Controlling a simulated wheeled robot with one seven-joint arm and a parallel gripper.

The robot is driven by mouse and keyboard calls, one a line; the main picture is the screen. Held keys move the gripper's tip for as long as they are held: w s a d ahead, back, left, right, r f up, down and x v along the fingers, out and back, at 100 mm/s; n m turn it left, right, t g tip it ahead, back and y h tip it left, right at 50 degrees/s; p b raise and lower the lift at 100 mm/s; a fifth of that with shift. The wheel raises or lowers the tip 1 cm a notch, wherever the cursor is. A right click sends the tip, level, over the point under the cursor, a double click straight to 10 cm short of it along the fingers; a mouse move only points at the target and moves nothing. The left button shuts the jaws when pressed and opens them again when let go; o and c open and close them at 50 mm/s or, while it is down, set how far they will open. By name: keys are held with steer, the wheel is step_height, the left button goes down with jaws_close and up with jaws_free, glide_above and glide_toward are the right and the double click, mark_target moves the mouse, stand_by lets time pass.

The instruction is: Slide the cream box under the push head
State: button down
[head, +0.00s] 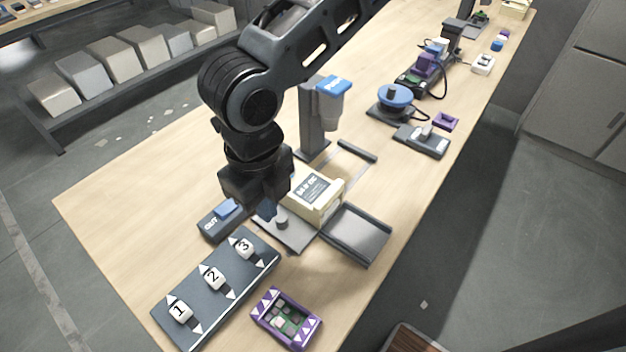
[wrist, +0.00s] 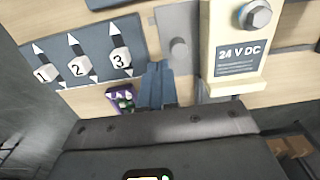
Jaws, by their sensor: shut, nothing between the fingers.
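The cream box (head: 316,197) sits on the bench, with a dark label on top. In the wrist view the cream box (wrist: 212,45) shows the label "24 V DC" and a round metal knob. The push head (head: 330,108) is a grey cylinder with a blue top on a dark column, behind the box and apart from it. My gripper (head: 266,209) is low at the left side of the box, its blue fingers together and empty. In the wrist view my gripper (wrist: 156,68) is left of the box; I cannot tell whether it touches.
A grey plate with a knob (head: 281,222) lies below the fingers. A dark tray (head: 357,236) is right of the box. A dark bar (head: 357,151) lies right of the column.

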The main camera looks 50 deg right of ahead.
mark_target(315, 176)
steer(key=shift+f+b, duration=2.95)
steer(key=shift+b, duration=0.55)
steer(key=shift+d+r+p, duration=0.2)
steer(key=shift+d+p, duration=0.2)
steer(key=shift+d, duration=0.05)
steer(key=shift+d+f+p, duration=0.1)
steer(key=shift+d+p, duration=3.1)
steer(key=shift+d, duration=2.95)
steer(key=shift+a+p, duration=0.25)
steer(key=shift+p, duration=0.15)
step_height(315, 176, up, 2)
steer(key=p, duration=0.2)
steer(key=shift+r+p, duration=0.25)
steer(key=shift+p, duration=0.1)
steer(key=shift+r+p, duration=0.35)
steer(key=shift+r, duration=1.45)
